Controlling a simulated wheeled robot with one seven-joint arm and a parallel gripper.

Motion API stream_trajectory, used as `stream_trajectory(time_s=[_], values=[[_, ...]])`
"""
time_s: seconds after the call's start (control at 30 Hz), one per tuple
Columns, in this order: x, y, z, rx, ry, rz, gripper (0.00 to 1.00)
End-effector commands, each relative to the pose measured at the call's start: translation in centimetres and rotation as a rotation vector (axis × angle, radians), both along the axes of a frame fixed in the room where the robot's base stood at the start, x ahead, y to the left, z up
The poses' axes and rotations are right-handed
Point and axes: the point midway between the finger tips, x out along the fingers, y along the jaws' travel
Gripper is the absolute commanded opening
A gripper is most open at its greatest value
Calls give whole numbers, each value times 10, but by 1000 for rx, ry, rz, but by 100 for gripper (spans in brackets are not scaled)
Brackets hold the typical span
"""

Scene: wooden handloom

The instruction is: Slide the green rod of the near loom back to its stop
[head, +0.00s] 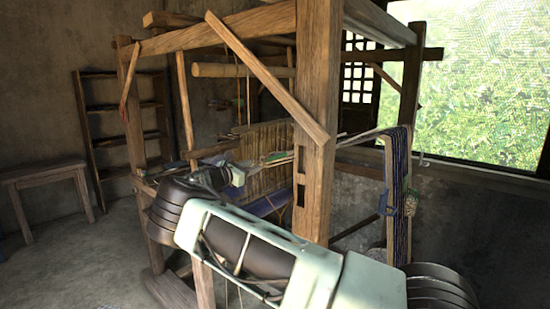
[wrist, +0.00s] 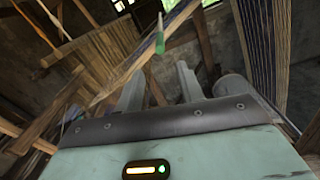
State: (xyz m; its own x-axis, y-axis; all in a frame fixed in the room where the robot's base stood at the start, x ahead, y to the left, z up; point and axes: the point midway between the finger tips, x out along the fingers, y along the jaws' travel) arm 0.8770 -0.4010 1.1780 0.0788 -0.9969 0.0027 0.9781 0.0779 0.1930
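The loom (head: 317,120) is a brown wooden frame that fills the middle of the head view. In the wrist view a slim green rod (wrist: 160,44) shows at the top centre, paler toward its far end. My gripper (wrist: 157,78) is open, with its two grey fingers apart and nothing seen between them. The rod's green end appears just beyond the fingertips, in line with the gap, and I see no contact. In the head view my arm reaches across the front of the loom to its inside. I cannot make out the fingers or rod clearly there.
A thick front post (head: 318,190) stands close beside my arm. A slanting wooden brace (head: 265,75) crosses above. Dark striped yarn (head: 398,185) hangs at the right, also in the wrist view (wrist: 262,45). A bench (head: 45,172) and shelf stand left; floor there is open.

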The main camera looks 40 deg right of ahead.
Motion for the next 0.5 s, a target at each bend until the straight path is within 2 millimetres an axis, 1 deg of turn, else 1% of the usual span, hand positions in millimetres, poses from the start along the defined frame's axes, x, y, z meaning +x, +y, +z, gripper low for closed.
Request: stream_trajectory(time_s=[0.03, 0.1, 0.4, 0.5], values=[[0, -13, 4, -1, 1, -2, 38], [1, -28, 4, -1, 1, -3, 38], [5, -90, 3, 1, 1, -3, 38], [8, -108, 3, 2, 0, -1, 38]])
